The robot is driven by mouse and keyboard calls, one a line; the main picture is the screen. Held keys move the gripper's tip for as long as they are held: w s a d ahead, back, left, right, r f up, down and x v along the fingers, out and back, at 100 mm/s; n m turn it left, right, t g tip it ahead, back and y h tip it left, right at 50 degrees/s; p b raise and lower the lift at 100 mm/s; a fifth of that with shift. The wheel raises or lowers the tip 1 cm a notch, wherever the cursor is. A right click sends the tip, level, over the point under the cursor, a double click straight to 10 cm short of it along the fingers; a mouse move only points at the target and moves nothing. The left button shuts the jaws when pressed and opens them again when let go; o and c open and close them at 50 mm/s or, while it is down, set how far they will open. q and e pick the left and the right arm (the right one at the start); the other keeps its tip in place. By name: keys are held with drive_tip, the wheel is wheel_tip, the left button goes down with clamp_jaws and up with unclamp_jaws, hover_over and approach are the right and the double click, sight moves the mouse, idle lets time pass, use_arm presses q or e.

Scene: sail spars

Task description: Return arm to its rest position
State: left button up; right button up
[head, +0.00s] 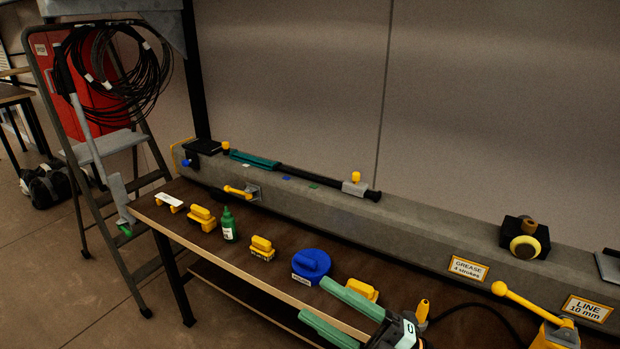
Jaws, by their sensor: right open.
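My right gripper (314,299) comes in from the bottom edge and points left over the front part of the brown bench (255,296). Its two green fingers are apart, with nothing between them. The upper finger is close to a blue round block (311,264) with a handle and a yellow block (363,290) in the picture; I cannot tell whether it touches either. Only the dark wrist end of my right arm shows; the rest is out of frame. My left gripper is not in view.
Yellow blocks (202,218) and a green bottle (229,225) stand along the bench. A long grey beam (410,240) with fittings lies behind them. A yellow-handled lever (530,303) is at right. A stepladder (95,150) with coiled cable stands left. Open floor (90,285) lies front left.

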drive_tip(key=w+d+f+m+t+h+p, duration=0.2)
drive_tip(key=d+f+m+t+h, duration=0.65)
drive_tip(key=f+m+h, duration=0.65)
drive_tip(key=s+d+f+m+g+h, duration=0.1)
drive_tip(key=s+d+f+m+g, duration=0.1)
drive_tip(key=s+f+m+g, duration=0.2)
drive_tip(key=s+d+f+m+g+h+p, duration=0.1)
drive_tip(key=s+d+f+m+g+h, duration=0.1)
drive_tip(key=s+f+m, duration=0.4)
drive_tip(key=s+d+f+g, duration=0.1)
drive_tip(key=s+f+g, duration=0.1)
drive_tip(key=s+f, duration=0.2)
drive_tip(key=shift+s+d+f+h, duration=0.3)
drive_tip(key=shift+s+d+f, duration=0.1)
drive_tip(key=shift+f, duration=0.55)
